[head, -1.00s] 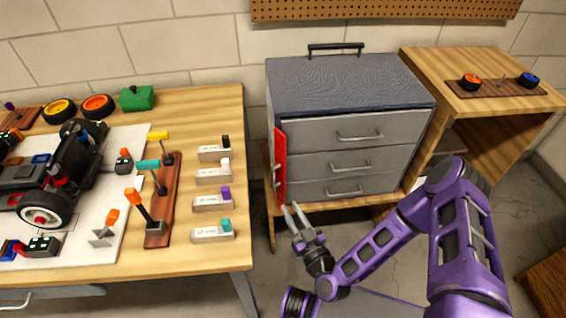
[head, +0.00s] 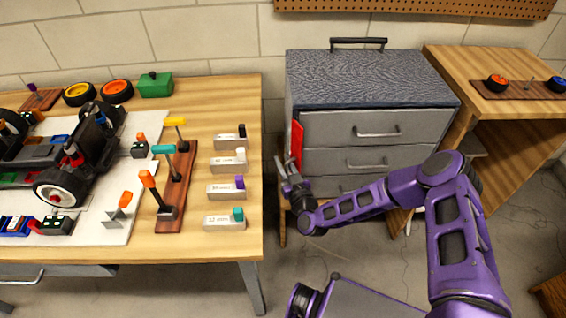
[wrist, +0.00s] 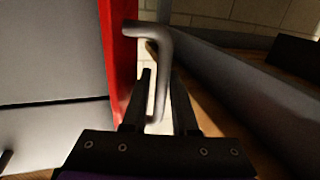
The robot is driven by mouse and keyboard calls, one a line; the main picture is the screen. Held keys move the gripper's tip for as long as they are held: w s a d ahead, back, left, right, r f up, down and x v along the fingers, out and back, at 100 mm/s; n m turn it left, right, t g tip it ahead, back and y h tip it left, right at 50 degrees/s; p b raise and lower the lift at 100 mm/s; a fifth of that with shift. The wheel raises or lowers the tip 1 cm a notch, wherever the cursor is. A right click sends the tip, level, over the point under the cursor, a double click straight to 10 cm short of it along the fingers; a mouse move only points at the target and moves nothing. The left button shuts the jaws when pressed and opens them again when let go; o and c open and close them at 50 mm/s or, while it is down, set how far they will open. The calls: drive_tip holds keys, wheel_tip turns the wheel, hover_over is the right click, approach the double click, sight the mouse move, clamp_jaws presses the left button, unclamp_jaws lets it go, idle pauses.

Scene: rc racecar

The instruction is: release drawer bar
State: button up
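The red drawer bar (head: 297,145) stands upright along the left front edge of the grey drawer cabinet (head: 350,85). Its lower part is hidden behind my gripper in the head view. My gripper (head: 283,166) is at the lower left of the bar. In the wrist view the red bar (wrist: 122,55) shows at the left, with a bent grey metal handle (wrist: 166,55) sticking out of it. My gripper (wrist: 160,98) has its fingers apart, and the handle's lower end lies between them. I cannot tell whether either finger touches it.
A wooden workbench (head: 215,90) with a model car stands to the left, its right edge close to my gripper. A wooden shelf unit (head: 470,65) stands right of the cabinet. A narrow gap of floor lies between bench and cabinet.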

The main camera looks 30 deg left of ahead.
drive_tip(key=shift+w+a, duration=0.15)
clamp_jaws()
drive_tip(key=shift+w+a+m+t+h, duration=0.1)
drive_tip(key=shift+m+t+h, duration=0.65)
drive_tip(key=shift+h, duration=0.3)
drive_tip(key=shift+w+a+m+t+h, duration=0.15)
drive_tip(key=shift+m+t+h, duration=0.45)
drive_tip(key=shift+m+h, duration=0.35)
drive_tip(key=shift+w+a+m+t+h, duration=0.1)
drive_tip(key=shift+m+t+h, duration=0.6)
drive_tip(key=shift+h, duration=0.4)
